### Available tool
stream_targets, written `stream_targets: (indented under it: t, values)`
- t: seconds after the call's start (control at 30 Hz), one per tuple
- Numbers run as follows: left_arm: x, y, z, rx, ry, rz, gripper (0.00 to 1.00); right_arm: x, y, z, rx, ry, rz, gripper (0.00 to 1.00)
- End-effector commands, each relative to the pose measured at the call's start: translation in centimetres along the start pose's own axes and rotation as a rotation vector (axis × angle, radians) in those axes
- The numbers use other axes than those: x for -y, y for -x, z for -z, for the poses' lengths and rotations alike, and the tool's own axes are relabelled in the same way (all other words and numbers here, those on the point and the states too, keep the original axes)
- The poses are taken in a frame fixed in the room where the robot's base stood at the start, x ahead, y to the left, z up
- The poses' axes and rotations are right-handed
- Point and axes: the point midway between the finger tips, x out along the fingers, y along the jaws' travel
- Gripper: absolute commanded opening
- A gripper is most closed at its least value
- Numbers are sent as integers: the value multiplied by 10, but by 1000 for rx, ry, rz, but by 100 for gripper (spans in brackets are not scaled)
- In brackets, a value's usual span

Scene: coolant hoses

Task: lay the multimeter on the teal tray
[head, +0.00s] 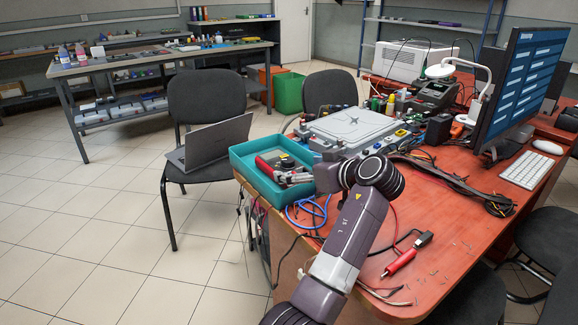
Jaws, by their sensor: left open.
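The teal tray (246,176) sits at the near left corner of the red-brown table. A red and black object that looks like the multimeter (265,167) lies within the tray's rim; its details are small and partly hidden. My left gripper (288,179) is open, over the tray and right beside this object. I cannot tell whether the fingers touch it. My right gripper is not in view.
A grey fixture plate (350,126) stands behind the tray among small parts. Blue cable (308,208), loose leads and a red clip (399,263) lie on the table. A monitor (522,85) and keyboard (526,170) are at right. A chair with a laptop (212,143) stands left of the tray.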

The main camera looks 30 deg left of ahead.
Motion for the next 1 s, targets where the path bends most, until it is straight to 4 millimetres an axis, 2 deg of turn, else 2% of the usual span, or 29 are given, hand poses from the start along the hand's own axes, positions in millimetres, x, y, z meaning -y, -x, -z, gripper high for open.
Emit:
stream_targets:
  t: [0.1,0.3,1.0]
  values:
    - [0,24,0,1,0,-2,84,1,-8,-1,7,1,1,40]
    - [0,44,0,0,-2,0,84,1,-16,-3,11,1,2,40]
    - [0,47,0,0,-1,1,84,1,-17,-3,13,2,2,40]
